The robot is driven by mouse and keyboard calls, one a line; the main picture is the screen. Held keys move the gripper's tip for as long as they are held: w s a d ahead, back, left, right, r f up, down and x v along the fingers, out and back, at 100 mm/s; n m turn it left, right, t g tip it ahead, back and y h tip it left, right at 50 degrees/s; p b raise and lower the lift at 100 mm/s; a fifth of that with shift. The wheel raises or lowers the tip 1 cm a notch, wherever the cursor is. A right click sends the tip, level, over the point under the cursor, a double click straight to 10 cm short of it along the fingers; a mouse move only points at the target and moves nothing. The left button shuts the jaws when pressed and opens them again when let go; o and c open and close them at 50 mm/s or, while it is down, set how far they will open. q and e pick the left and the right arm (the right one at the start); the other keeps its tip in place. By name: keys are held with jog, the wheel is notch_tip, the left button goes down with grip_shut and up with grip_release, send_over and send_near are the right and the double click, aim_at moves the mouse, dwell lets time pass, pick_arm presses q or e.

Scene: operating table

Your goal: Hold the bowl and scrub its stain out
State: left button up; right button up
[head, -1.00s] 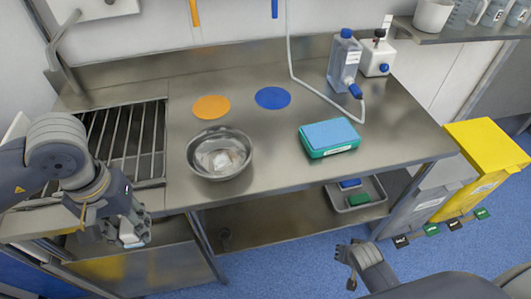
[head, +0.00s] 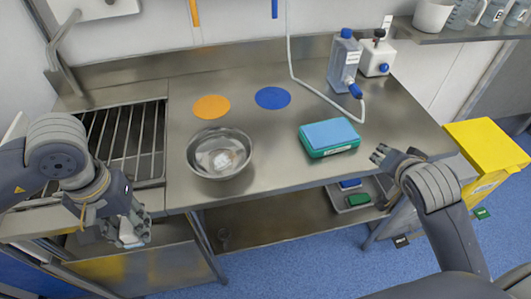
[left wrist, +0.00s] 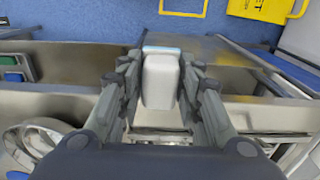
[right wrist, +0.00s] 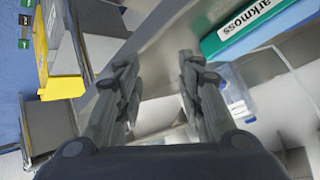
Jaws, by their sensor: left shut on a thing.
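The steel bowl (head: 217,174) stands upright on the steel table left of centre, with a whitish and brownish patch (head: 224,160) inside. My left gripper (head: 128,230) is off the table's front edge, left of and nearer than the bowl. It is shut on a white block with a light blue edge (left wrist: 160,82), seen between the fingers in the left wrist view. My right gripper (head: 388,158) is open and empty by the table's right front edge, well right of the bowl. Its spread fingers show in the right wrist view (right wrist: 158,85).
A teal box with a blue top (head: 329,138) lies between the bowl and my right gripper. Orange (head: 211,107) and blue (head: 272,98) discs lie behind the bowl. A bottle (head: 344,65) with a hose stands at the back right. A barred sink grid (head: 125,140) is at left.

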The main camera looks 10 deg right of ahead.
jog(key=w+r+n+t, duration=0.1)
jog(key=w+r+t, duration=0.1)
jog(key=w+r, duration=0.3)
jog(key=w+a+r+n+t+y, duration=0.2)
jog(key=a+r, duration=0.2)
jog(key=a, duration=0.5)
jog(key=w+a+r+n+t+y, duration=0.1)
jog(key=w+a+r+t+y, duration=0.2)
jog(key=a, duration=0.7)
jog(key=w+a+r+n+t+y, duration=0.1)
jog(key=a+r+n+y, duration=0.1)
jog(key=a+r, duration=0.5)
jog(key=a+f+n, duration=0.1)
jog(key=a+f, duration=0.2)
jog(key=a, duration=0.1)
jog(key=n+g+y, duration=0.1)
jog(key=n+g, duration=0.3)
send_near(239, 135)
jog(key=v, duration=0.4)
jog(key=shift+w+d, duration=0.15)
jog(key=shift+d, duration=0.2)
jog(key=shift+w+f+y, duration=0.1)
jog(key=shift+f+y, duration=0.05)
jog(key=shift+y, duration=0.15)
jog(key=shift+w+a+f, duration=0.15)
jog(key=shift+w+a, duration=0.05)
jog(key=shift+w, duration=0.1)
jog(key=x, duration=1.1)
